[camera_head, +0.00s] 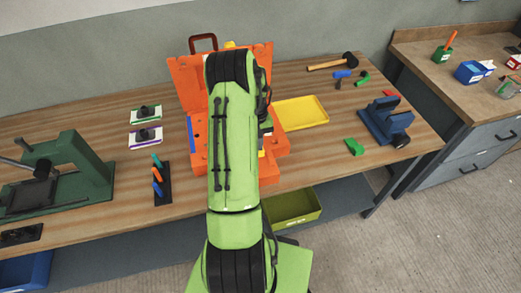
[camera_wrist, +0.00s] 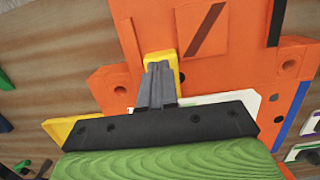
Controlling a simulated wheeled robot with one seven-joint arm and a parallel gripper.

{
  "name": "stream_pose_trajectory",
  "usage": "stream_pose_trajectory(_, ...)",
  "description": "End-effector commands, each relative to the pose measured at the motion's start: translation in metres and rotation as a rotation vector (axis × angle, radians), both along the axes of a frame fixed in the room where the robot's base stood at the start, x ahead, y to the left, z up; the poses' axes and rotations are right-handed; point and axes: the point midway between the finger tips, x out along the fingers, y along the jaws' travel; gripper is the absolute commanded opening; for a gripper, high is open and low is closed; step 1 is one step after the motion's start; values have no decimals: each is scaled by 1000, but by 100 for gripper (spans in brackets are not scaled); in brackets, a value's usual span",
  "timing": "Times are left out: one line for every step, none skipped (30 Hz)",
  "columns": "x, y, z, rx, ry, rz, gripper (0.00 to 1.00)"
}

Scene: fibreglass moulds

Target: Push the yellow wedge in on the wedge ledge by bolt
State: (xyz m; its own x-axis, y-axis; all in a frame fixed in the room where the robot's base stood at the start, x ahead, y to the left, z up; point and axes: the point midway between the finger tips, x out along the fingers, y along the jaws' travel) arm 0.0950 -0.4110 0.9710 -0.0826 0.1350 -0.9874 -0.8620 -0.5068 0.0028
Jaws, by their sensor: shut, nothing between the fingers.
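The yellow wedge (camera_wrist: 159,56) shows in the wrist view against the orange mould (camera_wrist: 232,72), partly hidden behind my fingers. My gripper (camera_wrist: 158,66) is shut and empty, with its fingertips at the wedge's near side. I cannot tell whether they touch it. A small dark round spot, perhaps a bolt, shows beside the wedge. In the head view the orange mould (camera_head: 188,70) stands open on the bench, and my arm hides its middle, my gripper and most of the ledge area.
A yellow tray (camera_head: 302,112) lies right of the mould. A blue vise (camera_head: 386,122), a green piece (camera_head: 354,146) and a mallet (camera_head: 332,62) are farther right. A green press (camera_head: 60,170) and a dark rack (camera_head: 162,185) stand left. Bare bench separates them.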

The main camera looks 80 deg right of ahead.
Motion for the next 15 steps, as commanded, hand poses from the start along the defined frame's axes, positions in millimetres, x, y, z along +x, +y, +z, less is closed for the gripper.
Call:
stream_pose_trajectory(4, -1, -6, 5, -4, 6, 0)
stream_pose_trajectory(4, -1, -6, 6, -4, 6, 0)
stream_pose_trajectory(5, -2, -6, 6, -4, 6, 0)
stream_pose_trajectory(5, -2, -6, 6, -4, 6, 0)
stream_pose_trajectory(5, -2, -6, 7, -3, 6, 0)
stream_pose_trajectory(5, -1, -6, 7, -4, 6, 0)
stream_pose_trajectory(5, -1, -6, 7, -4, 7, 0)
stream_pose_trajectory(5, -1, -6, 7, -4, 7, 0)
stream_pose_trajectory(5, -1, -6, 7, -4, 7, 0)
stream_pose_trajectory(5, -1, -6, 7, -4, 7, 0)
stream_pose_trajectory(5, -1, -5, 7, -4, 8, 0)
stream_pose_trajectory(5, -1, -2, 6, -5, 8, 0)
stream_pose_trajectory(5, -1, 1, 6, -5, 8, 0)
stream_pose_trajectory(5, -1, 5, 5, -5, 8, 0)
stream_pose_trajectory(5, -2, 10, 6, -5, 9, 0)
